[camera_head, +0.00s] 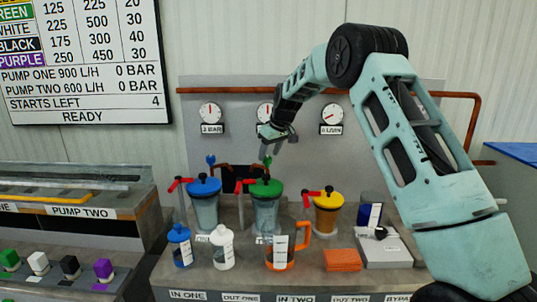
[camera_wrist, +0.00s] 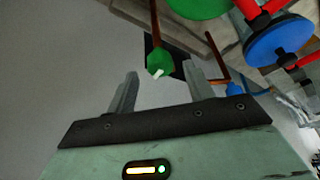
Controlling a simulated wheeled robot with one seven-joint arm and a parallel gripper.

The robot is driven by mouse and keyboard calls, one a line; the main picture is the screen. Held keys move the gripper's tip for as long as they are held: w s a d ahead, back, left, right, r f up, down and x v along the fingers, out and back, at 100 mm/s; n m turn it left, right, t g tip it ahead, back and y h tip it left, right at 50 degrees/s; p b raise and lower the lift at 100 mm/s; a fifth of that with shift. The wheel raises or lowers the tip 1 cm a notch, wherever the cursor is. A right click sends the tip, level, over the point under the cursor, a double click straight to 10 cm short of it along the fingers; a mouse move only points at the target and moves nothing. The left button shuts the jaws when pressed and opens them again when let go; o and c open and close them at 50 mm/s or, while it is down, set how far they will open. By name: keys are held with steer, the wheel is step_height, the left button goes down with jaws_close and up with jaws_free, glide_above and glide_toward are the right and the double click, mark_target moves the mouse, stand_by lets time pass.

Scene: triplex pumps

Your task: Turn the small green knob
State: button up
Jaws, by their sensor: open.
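The small green knob (camera_wrist: 159,65) sits on a copper pipe end in the wrist view, with a pale mark on its face. In that view it appears between the two fingertips of my gripper (camera_wrist: 162,70), with gaps on both sides. My gripper is open and empty. In the head view my gripper (camera_head: 273,143) hangs above the large green-lidded canister (camera_head: 265,205), in front of the gauge panel. The small green knob shows there just below the fingers (camera_head: 268,160), partly hidden. I cannot tell the exact depth between fingertips and knob.
A small blue knob (camera_head: 210,160) stands to the left, above the blue-lidded canister (camera_head: 205,205). Red-handled valves flank the canisters. A yellow-lidded canister (camera_head: 327,215) stands to the right. Bottles, an orange-handled jug (camera_head: 280,252) and an orange block (camera_head: 342,260) stand in front.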

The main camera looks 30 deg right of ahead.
steer(key=shift+x, duration=0.9)
steer(key=shift+c, duration=0.3)
steer(key=c, duration=0.9)
